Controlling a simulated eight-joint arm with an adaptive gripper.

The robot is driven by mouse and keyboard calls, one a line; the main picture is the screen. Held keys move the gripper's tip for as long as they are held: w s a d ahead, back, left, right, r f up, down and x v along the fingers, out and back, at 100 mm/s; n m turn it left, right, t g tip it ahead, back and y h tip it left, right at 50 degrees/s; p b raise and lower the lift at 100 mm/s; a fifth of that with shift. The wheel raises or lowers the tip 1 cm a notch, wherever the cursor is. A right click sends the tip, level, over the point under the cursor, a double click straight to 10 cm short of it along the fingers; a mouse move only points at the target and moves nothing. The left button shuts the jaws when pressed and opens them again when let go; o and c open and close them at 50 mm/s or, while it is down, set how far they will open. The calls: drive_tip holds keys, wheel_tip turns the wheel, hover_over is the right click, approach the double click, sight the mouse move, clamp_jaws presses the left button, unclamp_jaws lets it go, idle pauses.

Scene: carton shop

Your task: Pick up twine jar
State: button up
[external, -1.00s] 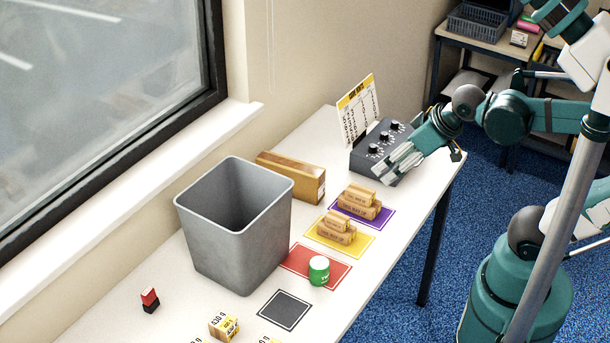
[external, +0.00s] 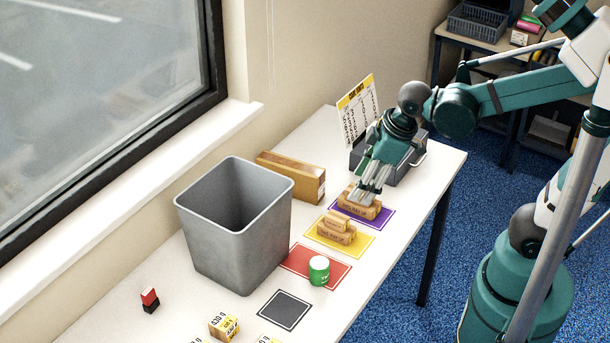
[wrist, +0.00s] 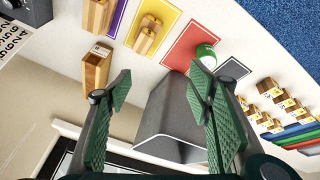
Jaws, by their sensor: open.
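A small green jar with a white lid (external: 319,270), which I take to be the twine jar, stands upright on the right part of the red mat (external: 302,263). In the wrist view the jar (wrist: 208,60) shows close beside the right finger, partly hidden by it. My gripper (external: 370,194) is open and empty. In the external view it is over the purple mat (external: 384,220), in front of the wooden blocks there, well apart from the jar.
A tall grey bin (external: 235,240) stands left of the jar. Stacked wooden blocks (external: 337,232) sit on the yellow mat, between gripper and jar. A dark control box (external: 405,170) and a long wooden box (external: 291,178) stand behind. The dark grey mat (external: 285,310) is bare.

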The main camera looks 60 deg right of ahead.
drive_tip(key=w+a+f+n+g, duration=0.2)
drive_tip(key=w+a+f+n, duration=0.15)
drive_tip(key=a+f, duration=0.2)
drive_tip(key=n+g+p, duration=0.2)
drive_tip(key=n, duration=0.4)
hover_over(320, 262)
drive_tip(key=f, duration=0.7)
drive_tip(key=shift+d+f, duration=0.3)
drive_tip(key=shift+d, duration=0.1)
drive_tip(key=shift+s+a+f+n+g+h, duration=0.1)
drive_tip(key=shift+a+f+n+g+h, duration=0.2)
drive_tip(key=shift+a+f+n, duration=0.3)
drive_tip(key=shift+f, duration=0.15)
drive_tip(key=shift+f, duration=0.15)
drive_tip(key=shift+d+f+b, duration=0.1)
drive_tip(key=shift+f+b, duration=0.25)
drive_tip(key=shift+f, duration=0.8)
drive_tip(key=shift+f+b, duration=0.4)
drive_tip(key=shift+f, duration=2.2)
drive_tip(key=shift+c, duration=0.4)
